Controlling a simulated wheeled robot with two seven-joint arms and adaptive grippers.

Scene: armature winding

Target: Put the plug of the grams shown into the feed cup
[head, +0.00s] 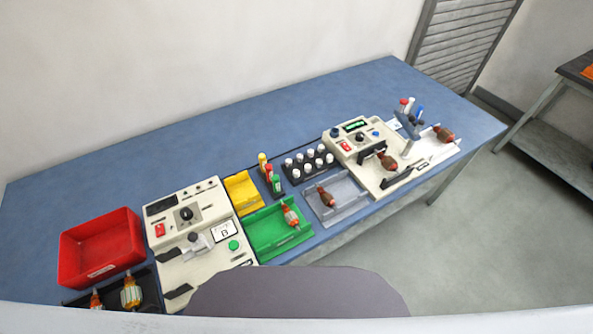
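Several white-topped plugs (309,155) stand in a black rack (294,180) near the middle of the blue table. Right of it is a cream machine (341,149) with a lit green display (354,126), too small to read. A grey-blue stand (408,128) with red, white and blue pieces at its top rises at that machine's right end. I cannot make out which part is the feed cup. Neither of my grippers is in view.
A brown armature (386,161) sits at the right machine; another (325,197) lies on a grey tray (349,189). A green tray (262,238), yellow tray (243,192), second cream machine (176,239) and red bin (127,238) stand leftward. The table's back (200,140) is clear.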

